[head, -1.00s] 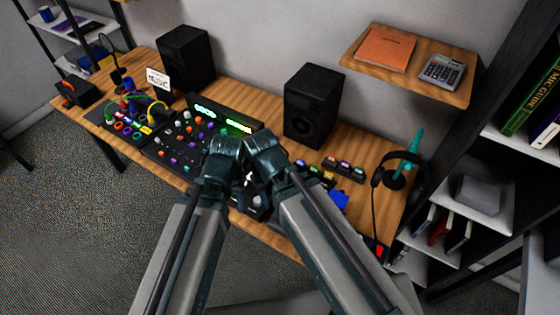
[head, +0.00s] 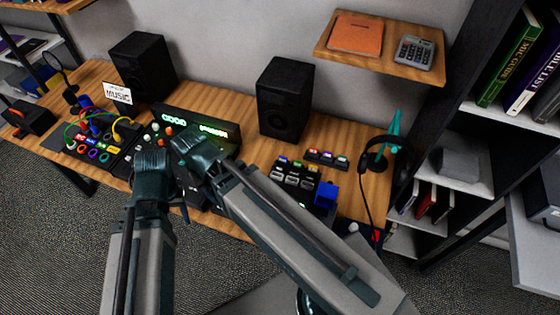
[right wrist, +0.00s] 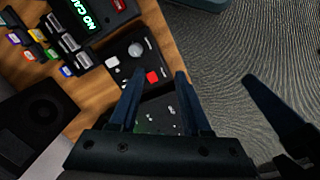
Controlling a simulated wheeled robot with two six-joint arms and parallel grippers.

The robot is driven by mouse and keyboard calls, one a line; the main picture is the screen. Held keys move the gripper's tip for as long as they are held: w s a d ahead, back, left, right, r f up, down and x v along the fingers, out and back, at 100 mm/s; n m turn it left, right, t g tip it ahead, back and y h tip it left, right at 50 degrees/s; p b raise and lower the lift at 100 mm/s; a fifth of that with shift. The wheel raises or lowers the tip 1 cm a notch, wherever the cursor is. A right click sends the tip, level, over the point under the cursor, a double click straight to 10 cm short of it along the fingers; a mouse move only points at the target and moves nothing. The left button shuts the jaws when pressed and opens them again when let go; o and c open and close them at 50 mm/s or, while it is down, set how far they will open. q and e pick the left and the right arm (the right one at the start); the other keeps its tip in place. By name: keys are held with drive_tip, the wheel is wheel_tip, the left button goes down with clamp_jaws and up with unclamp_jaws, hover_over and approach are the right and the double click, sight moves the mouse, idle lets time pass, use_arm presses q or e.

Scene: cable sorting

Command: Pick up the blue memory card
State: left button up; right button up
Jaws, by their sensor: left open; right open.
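A small card with a blue end, which looks like the blue memory card (right wrist: 66,70), sits at the end of a row of coloured cards in the right wrist view. What seems to be the same card (head: 283,160) is tiny in the head view. My right gripper (right wrist: 156,83) is open and empty over a black control box (right wrist: 141,62), left of the cards in the head view and apart from them. My left gripper (head: 153,195) is close beside the right one in the head view, over the desk's front. Its fingertips are mostly hidden.
A black speaker (head: 285,100) stands behind the cards. A blue block (head: 326,194) and a headphone stand (head: 390,135) are to their right. A lit mixer (head: 200,123) and a cable panel (head: 92,148) are at left. A wooden shelf (head: 380,55) hangs above.

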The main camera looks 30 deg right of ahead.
drive_tip(key=w+d+f+m+b, duration=0.2)
drive_tip(key=w+d+m, duration=0.5)
drive_tip(key=m, duration=0.2)
drive_tip(key=m+y+b, duration=0.1)
drive_tip(key=m+b, duration=1.1)
drive_tip(key=m, duration=0.9)
hover_over(283, 157)
wheel_tip(283, 157, down, 12)
wheel_tip(283, 157, down, 6)
drive_tip(key=b, duration=0.5)
drive_tip(key=shift+r, duration=0.35)
clamp_jaws()
